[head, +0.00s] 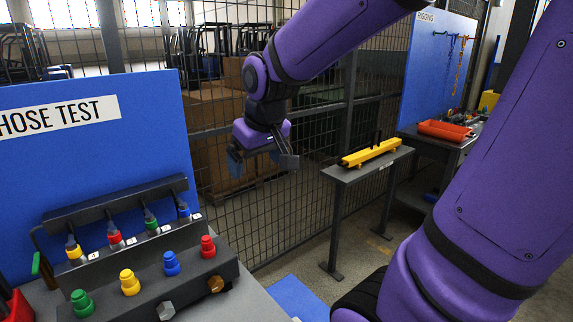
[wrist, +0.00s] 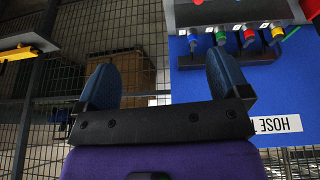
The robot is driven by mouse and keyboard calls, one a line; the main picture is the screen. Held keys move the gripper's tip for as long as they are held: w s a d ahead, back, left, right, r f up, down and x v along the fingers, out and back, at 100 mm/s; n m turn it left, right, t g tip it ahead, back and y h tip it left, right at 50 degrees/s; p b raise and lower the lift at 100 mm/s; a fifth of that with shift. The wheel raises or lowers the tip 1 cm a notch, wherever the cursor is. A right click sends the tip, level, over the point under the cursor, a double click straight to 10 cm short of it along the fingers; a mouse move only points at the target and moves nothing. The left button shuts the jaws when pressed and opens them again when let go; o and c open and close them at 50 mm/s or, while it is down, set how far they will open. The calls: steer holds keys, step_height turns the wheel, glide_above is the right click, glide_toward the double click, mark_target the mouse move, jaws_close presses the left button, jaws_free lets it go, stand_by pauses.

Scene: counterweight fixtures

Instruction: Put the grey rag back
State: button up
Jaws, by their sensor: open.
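I cannot make out a grey rag in either view. My gripper (head: 262,162) hangs in the air in front of the wire mesh fence, to the right of the blue hose test board. In the wrist view my gripper (wrist: 164,80) has its two blue-padded fingers spread wide, with nothing between them. Behind the gap are the mesh and brown boxes.
The hose test board (head: 95,140) stands at left, with a dark fixture (head: 150,285) bearing coloured caps. A yellow bar (head: 370,153) lies on a narrow grey stand (head: 340,178). A red tray (head: 444,131) sits on a bench at right. Mesh fence (head: 330,110) closes the back.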

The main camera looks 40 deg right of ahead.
steer(key=s+a+r, duration=0.2)
steer(key=s, duration=0.4)
steer(key=s+a+r+t, duration=0.1)
steer(key=s+r, duration=0.1)
steer(key=s, duration=0.5)
steer(key=shift+a+r+y, duration=0.15)
steer(key=shift+a+y, duration=0.15)
steer(key=shift+a, duration=0.1)
